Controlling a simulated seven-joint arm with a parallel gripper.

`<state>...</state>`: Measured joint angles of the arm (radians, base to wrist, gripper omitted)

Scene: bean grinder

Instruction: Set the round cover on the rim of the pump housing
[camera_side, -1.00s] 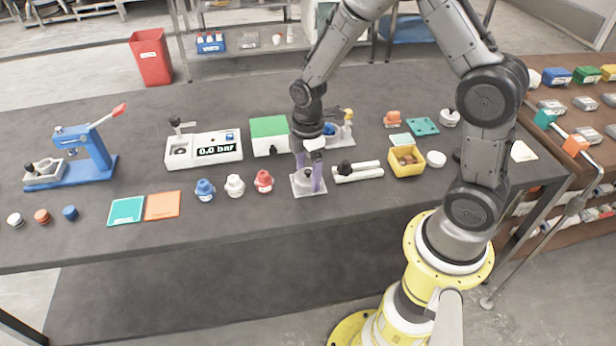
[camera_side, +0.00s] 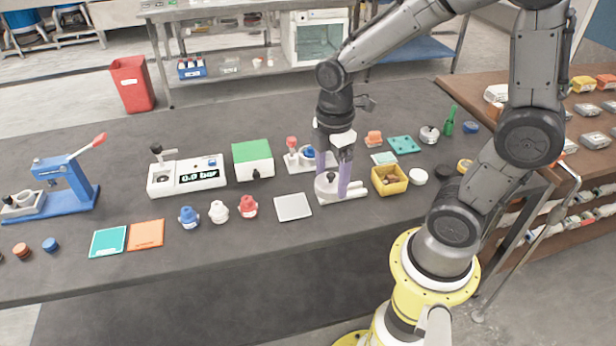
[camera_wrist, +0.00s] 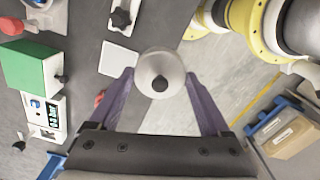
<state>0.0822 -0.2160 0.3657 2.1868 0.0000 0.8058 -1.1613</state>
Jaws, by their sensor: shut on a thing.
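The round cover (camera_side: 326,190) is a grey disc with a dark knob. My gripper (camera_side: 332,188) is shut on it, with purple fingers on either side. The wrist view also shows the cover (camera_wrist: 160,72) between the fingertips of my gripper (camera_wrist: 161,78). It is off its square grey plate (camera_side: 293,207), and appears in front of a pale clamp with two bars (camera_side: 352,192). A light base with a blue round part (camera_side: 309,152) and a red-topped post stands behind. It may be the pump housing; my arm partly hides it, and its rim is not clear.
A green-topped box (camera_side: 253,160) and a pressure readout (camera_side: 187,176) stand to the left. Red, white and blue capped pieces (camera_side: 218,212) stand near the front. A yellow bin (camera_side: 390,180) is close on the right. The front table edge is clear.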

